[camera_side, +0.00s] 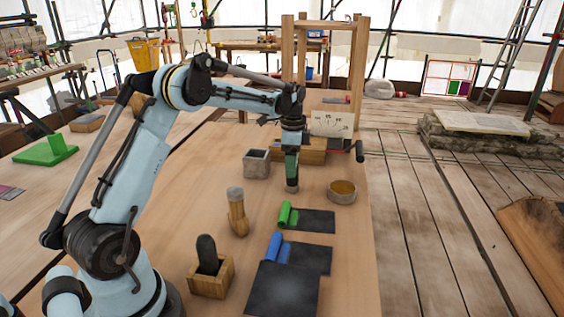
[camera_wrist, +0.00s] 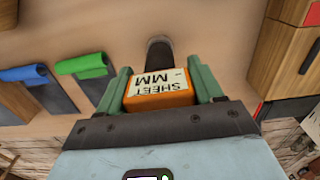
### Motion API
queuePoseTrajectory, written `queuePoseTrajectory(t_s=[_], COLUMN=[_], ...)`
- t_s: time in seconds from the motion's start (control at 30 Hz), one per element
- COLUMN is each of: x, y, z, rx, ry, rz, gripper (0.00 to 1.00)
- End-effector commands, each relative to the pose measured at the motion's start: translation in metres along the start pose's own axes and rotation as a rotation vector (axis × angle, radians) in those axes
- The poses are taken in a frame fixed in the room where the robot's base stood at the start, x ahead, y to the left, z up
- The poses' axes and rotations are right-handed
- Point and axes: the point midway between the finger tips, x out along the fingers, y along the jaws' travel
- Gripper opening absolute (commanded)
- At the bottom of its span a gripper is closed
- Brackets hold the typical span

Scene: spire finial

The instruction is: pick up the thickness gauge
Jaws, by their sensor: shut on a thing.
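The thickness gauge (camera_wrist: 158,86) shows in the wrist view as an orange body with a cream label reading "SHEET MM". My gripper (camera_wrist: 163,82) is shut on it, with a green finger against each side. In the side view my gripper (camera_side: 292,158) points down over the far part of the bench, and the gauge is largely hidden there. A dark cylinder (camera_side: 292,182) shows directly below the fingers. It also shows past the gauge in the wrist view (camera_wrist: 158,46); I cannot tell whether it belongs to the gauge or whether it touches the bench.
A grey square pot (camera_side: 257,163) stands left of my gripper and a round bowl (camera_side: 342,191) stands right. Nearer are a wooden-handled tool (camera_side: 237,212), green (camera_side: 287,214) and blue (camera_side: 275,247) rolls with dark sheets, and a wooden holder (camera_side: 210,275). A wooden frame (camera_side: 357,75) rises behind.

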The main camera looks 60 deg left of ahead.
Motion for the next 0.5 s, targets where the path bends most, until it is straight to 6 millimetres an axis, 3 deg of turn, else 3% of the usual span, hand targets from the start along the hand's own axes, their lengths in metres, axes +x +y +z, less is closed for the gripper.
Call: queuePoseTrajectory(t_s=[0.27,0.47,0.5], x=[-0.011,-0.042,-0.047], y=[0.000,0.000,0.008], z=[0.000,0.000,-0.006], rx=[0.000,0.000,0.005], ry=[0.000,0.000,0.000], rz=[0.000,0.000,0.001], gripper=[0.29,0.29,0.29])
